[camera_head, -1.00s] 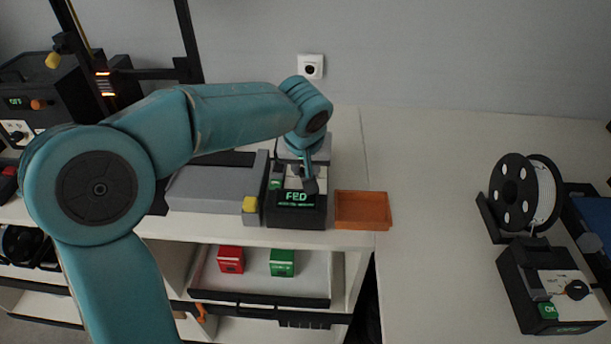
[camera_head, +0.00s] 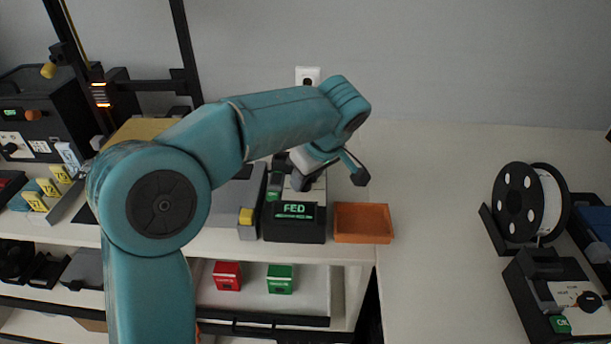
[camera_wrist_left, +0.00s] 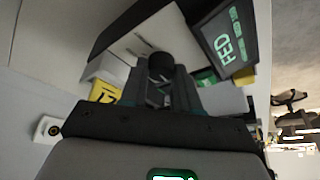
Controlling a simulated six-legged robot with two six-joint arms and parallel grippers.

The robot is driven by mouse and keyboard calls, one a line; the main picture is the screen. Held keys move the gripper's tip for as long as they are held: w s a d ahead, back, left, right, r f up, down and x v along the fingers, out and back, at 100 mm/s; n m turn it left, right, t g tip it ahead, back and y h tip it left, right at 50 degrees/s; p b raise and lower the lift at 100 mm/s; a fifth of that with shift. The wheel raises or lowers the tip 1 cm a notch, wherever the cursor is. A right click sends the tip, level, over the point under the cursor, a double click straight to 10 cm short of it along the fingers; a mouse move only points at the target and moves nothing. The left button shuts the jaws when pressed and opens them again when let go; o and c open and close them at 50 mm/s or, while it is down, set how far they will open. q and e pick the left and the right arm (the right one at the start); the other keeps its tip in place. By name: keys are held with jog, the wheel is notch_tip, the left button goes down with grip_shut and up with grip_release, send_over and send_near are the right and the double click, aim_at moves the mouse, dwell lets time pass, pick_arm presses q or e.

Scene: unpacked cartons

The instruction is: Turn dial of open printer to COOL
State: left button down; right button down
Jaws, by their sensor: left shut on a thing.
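The open-frame printer (camera_head: 185,60) stands at the upper left. Its box has a lit display, an orange knob (camera_head: 33,115) and a black dial (camera_head: 10,148) on a white panel. I cannot read its dial setting. My left gripper (camera_head: 332,180) is over the black box (camera_head: 295,228) with the green FED display, far right of that printer. In the left wrist view, a dark round knob (camera_wrist_left: 160,68) sits between my fingertips (camera_wrist_left: 158,90), on a pale panel beside the FED display (camera_wrist_left: 232,45). My left gripper is shut on this knob. My right gripper is not visible.
An orange tray (camera_head: 363,222) stands right of the FED box. Below, a drawer holds a red box (camera_head: 227,276) and a green box (camera_head: 280,279). A filament spool (camera_head: 530,202) and a similar knobbed box (camera_head: 545,300) stand right.

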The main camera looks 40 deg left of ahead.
pick_arm(q)
jog(key=shift+r+n, duration=0.1)
jog(key=shift+n, duration=0.2)
jog(key=c, duration=0.8)
grip_release()
jog(key=p+v, duration=0.3)
jog(key=v, duration=1.3)
jog(key=shift+w+r, duration=0.1)
jog(key=shift+r, duration=0.05)
